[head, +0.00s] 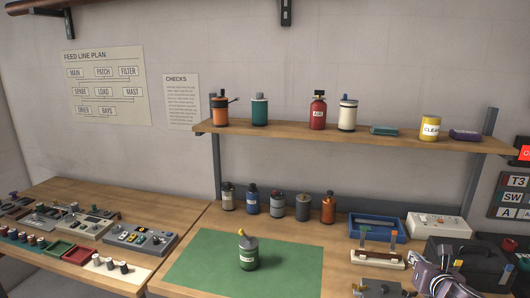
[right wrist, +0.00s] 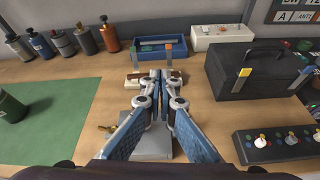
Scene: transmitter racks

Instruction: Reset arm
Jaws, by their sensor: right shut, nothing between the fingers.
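My right gripper (head: 428,268) shows at the lower right of the head view, above the bench. In the right wrist view its two fingers (right wrist: 160,76) point away over the bench with their tips together, shut and empty. Just beyond the tips is a small pale holder (right wrist: 138,79) with upright handles, partly hidden by the fingers. A grey flat block (right wrist: 150,148) lies below the fingers. My left gripper is in neither view.
A green canister (head: 249,254) stands on the green mat (head: 195,262). Several canisters line the bench's back. A blue tray (head: 377,224), a white box (head: 438,226) and a black toolbox (right wrist: 262,75) crowd the right side. A shelf (head: 290,139) with canisters hangs above.

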